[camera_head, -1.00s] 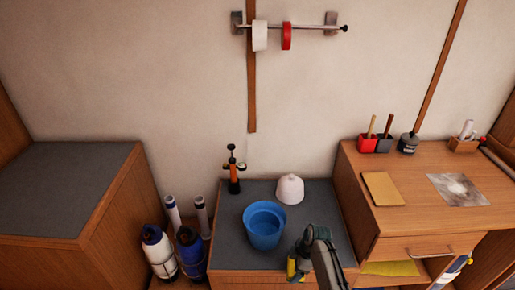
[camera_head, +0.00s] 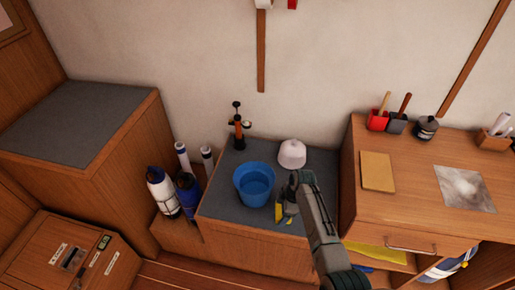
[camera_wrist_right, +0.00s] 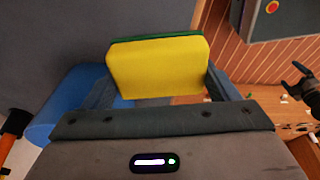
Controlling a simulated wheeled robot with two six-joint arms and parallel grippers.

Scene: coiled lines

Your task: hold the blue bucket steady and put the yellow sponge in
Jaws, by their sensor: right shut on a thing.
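The blue bucket (camera_head: 241,190) stands upright on the grey-topped low cabinet; part of its side also shows at the left of the right wrist view (camera_wrist_right: 58,108). The yellow sponge (camera_wrist_right: 155,68), with a green layer on its far side, is between the fingers of my right gripper (camera_wrist_right: 158,92). In the head view my right gripper (camera_head: 286,208) is just right of the bucket, with small yellow parts of the sponge (camera_head: 279,213) showing. The sponge is outside the bucket. A dark two-pronged claw, seemingly my left gripper (camera_wrist_right: 292,78), is at the right wrist view's edge, spread and empty, away from the bucket.
A white rounded object (camera_head: 291,153) and an orange-black pump-like tool (camera_head: 238,130) stand behind the bucket. Bottles (camera_head: 162,192) stand left of the cabinet. A higher wooden desk (camera_head: 415,205) borders it on the right.

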